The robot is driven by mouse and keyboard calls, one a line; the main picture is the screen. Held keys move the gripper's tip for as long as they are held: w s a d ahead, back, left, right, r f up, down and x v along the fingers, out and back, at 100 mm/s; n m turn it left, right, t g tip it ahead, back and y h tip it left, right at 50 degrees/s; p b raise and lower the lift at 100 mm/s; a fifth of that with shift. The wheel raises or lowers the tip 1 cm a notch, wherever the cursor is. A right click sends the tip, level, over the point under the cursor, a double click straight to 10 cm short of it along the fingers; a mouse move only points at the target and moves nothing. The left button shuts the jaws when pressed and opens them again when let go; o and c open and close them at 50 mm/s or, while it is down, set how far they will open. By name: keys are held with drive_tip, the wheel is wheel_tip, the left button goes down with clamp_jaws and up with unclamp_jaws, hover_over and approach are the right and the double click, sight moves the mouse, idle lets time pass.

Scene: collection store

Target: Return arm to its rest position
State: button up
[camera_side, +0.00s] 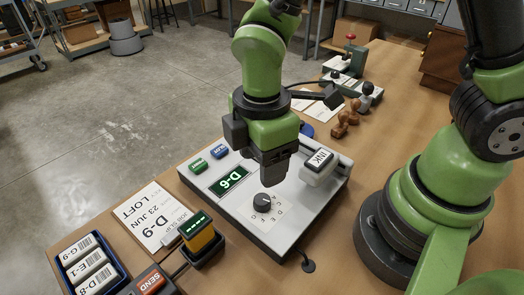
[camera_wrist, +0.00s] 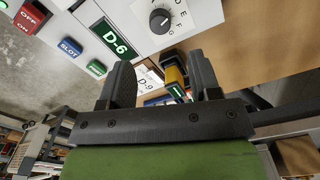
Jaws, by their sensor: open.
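My gripper (camera_side: 274,180) points down over the white control panel (camera_side: 225,205), just behind its black dial (camera_side: 262,203) in the side view. In the wrist view the two dark fingers of my gripper (camera_wrist: 162,80) stand apart with nothing held between them. The panel's green display (camera_side: 229,181) reads D-6, and the display (camera_wrist: 115,40) reads the same in the wrist view. The dial (camera_wrist: 160,20) is beyond the fingertips there, clear of them in the picture. The exact height of my gripper above the panel is hard to tell.
A block marked INK (camera_side: 319,162) sits at the panel's right.

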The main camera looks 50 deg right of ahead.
drive_tip(key=shift+r, duration=0.5)
drive_tip(key=s+d+r+m+t+y, duration=0.1)
drive_tip(key=s+d+r+m+t, duration=0.2)
drive_tip(key=r+m, duration=0.5)
drive_tip(key=s+d+r+m+t+y, duration=0.1)
drive_tip(key=s+d+r+m+t, duration=0.3)
drive_tip(key=r+m, duration=0.5)
drive_tip(key=s+d+m, duration=0.1)
drive_tip(key=d, duration=0.1)
drive_tip(key=shift+d, duration=0.4)
